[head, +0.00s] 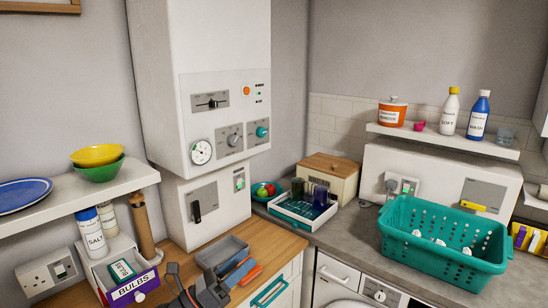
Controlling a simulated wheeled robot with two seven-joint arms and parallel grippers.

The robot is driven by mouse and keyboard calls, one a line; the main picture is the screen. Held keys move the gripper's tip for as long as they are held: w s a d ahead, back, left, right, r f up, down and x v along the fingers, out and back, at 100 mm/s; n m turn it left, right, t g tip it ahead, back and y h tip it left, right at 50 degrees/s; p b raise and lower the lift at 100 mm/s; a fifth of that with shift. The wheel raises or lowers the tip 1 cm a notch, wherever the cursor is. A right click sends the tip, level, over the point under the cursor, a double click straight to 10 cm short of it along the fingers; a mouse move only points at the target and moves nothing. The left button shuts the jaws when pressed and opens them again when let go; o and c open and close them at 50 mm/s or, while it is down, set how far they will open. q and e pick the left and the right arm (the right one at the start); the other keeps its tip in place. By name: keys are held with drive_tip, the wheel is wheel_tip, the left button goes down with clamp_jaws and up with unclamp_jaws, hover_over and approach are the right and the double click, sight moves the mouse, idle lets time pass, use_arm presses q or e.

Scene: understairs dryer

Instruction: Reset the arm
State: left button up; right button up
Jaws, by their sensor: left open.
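My left gripper (204,284) is at the bottom of the head view, low over the front of the wooden counter (180,262). It is dark grey and open, and I see nothing held in it. It is in front of a grey open tray (222,251), apart from the boiler and shelf. Blue and orange pieces show beside it; the gripper partly hides them. My right gripper is not in view.
A white drawer box labelled BULBS (132,287) stands just left of the gripper. A teal basket (440,248) is on the grey worktop at right, a white tray (302,212) at the back. The white boiler (205,80) overhangs the counter; a shelf (70,197) juts in at left.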

use_arm(q)
drive_tip(key=s+a+f+n+t+y, duration=0.1)
drive_tip(key=a+f+n+t+y, duration=0.1)
drive_tip(key=a+f+n+y, duration=1)
drive_tip(key=s+a+f+n+t+y, duration=0.15)
drive_tip(key=f+n+y, duration=0.55)
drive_tip(key=n, duration=1.1)
drive_tip(key=s+f+n+g, duration=0.55)
drive_tip(key=s+f, duration=0.35)
drive_tip(key=s, duration=0.3)
drive_tip(key=s+f+n+g, duration=0.4)
drive_tip(key=s+f+g, duration=0.35)
drive_tip(key=s, duration=0.45)
drive_tip(key=s+d+f+x, duration=0.1)
drive_tip(key=s+x, duration=0.1)
drive_tip(key=x, duration=1)
drive_tip(key=s+d+x, duration=0.1)
drive_tip(key=s+x, duration=0.2)
drive_tip(key=x, duration=0.8)
drive_tip(key=s+f+g, duration=0.1)
drive_tip(key=s+f, duration=0.2)
drive_tip(key=f, duration=0.7)
drive_tip(key=s+f+g, duration=0.1)
drive_tip(key=s+f, duration=0.2)
drive_tip(key=f, duration=0.6)
drive_tip(key=shift+d+f+h, duration=0.3)
drive_tip(key=shift+f, duration=0.1)
drive_tip(key=shift+m, duration=0.25)
